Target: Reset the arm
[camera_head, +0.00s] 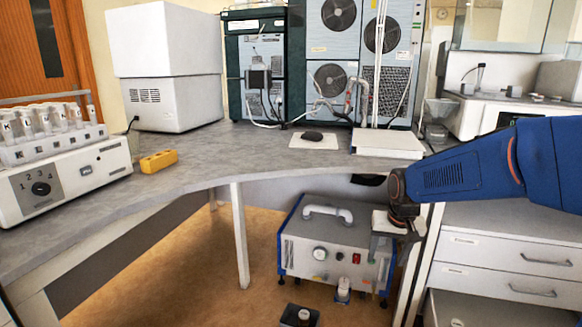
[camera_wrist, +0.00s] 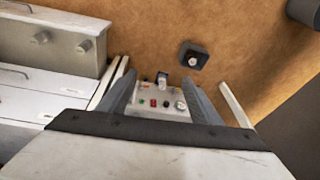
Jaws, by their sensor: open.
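My blue arm (camera_head: 480,168) reaches in from the right edge in the head view, in front of the drawer unit and bench edge. My gripper (camera_head: 380,258) hangs at its end, pointing down, in front of the right part of the box-shaped instrument on the floor. In the wrist view the two grey fingers of my gripper (camera_wrist: 162,88) are spread apart. Nothing is held between them. The instrument's front panel (camera_wrist: 158,101) shows between and beyond the fingers. I cannot tell how far the fingertips are from it.
The instrument (camera_head: 330,250) stands under the grey bench (camera_head: 240,150). A small dark holder (camera_head: 297,316) with a white-topped item is on the floor before it, also in the wrist view (camera_wrist: 193,56). White drawers (camera_head: 500,250) stand close at right. Open floor (camera_head: 190,270) lies left.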

